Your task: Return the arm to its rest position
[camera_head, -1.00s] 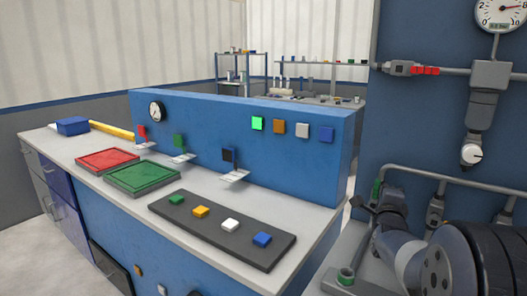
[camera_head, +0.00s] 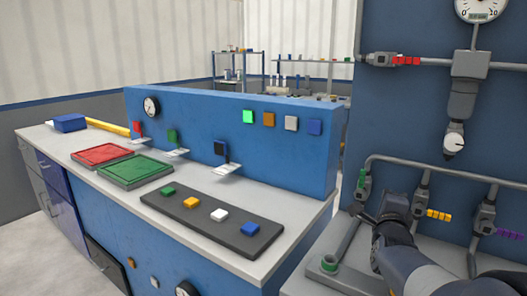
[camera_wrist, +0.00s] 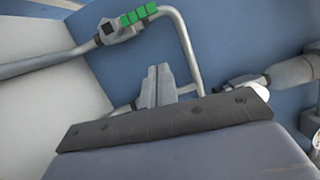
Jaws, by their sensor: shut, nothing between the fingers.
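My arm (camera_head: 410,265) reaches in from the lower right in the head view, dark grey and blue-grey. My gripper (camera_head: 364,214) points left, near the grey pipes on the blue wall panel. In the wrist view my gripper (camera_wrist: 158,72) shows two grey fingers side by side, shut with nothing between them. Behind the fingers a grey pipe (camera_wrist: 185,45) bends down, and green blocks (camera_wrist: 138,15) sit on a fitting at the top. I cannot tell whether the fingers touch any pipe.
The blue wall panel (camera_head: 400,110) carries a gauge (camera_head: 480,10) and pipes with red (camera_head: 406,60), yellow (camera_head: 438,214) and purple (camera_head: 510,233) marks. A green-topped socket (camera_head: 329,263) stands on the ledge below my gripper. A workbench (camera_head: 180,215) with trays and coloured buttons fills the left.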

